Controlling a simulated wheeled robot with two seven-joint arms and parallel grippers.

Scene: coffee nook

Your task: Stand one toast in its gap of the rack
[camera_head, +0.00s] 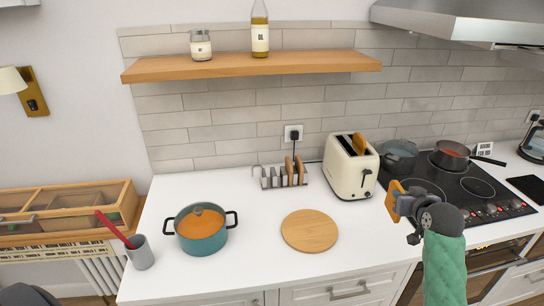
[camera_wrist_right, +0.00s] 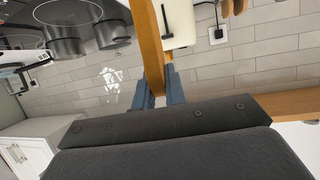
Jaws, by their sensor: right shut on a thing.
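My right gripper (camera_head: 402,206) is shut on a brown toast (camera_head: 392,199) and holds it up in front of the hob's left edge. In the right wrist view, the toast (camera_wrist_right: 151,45) stands edge-on between the blue fingers of my right gripper (camera_wrist_right: 160,88). The metal rack (camera_head: 266,183) stands on the counter near the wall, left of the toaster. Two toasts (camera_head: 289,170) stand in its right part; its left gaps look empty. The cream toaster (camera_head: 346,176) has another toast (camera_head: 359,143) sticking out of its top. My left gripper is not in view.
A round wooden board (camera_head: 310,231) lies in front of the rack. A teal pot (camera_head: 201,237) and a grey cup (camera_head: 141,254) with a red utensil stand at the left. Pots stand on the black hob (camera_head: 456,187). A wooden shelf (camera_head: 250,66) hangs above.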

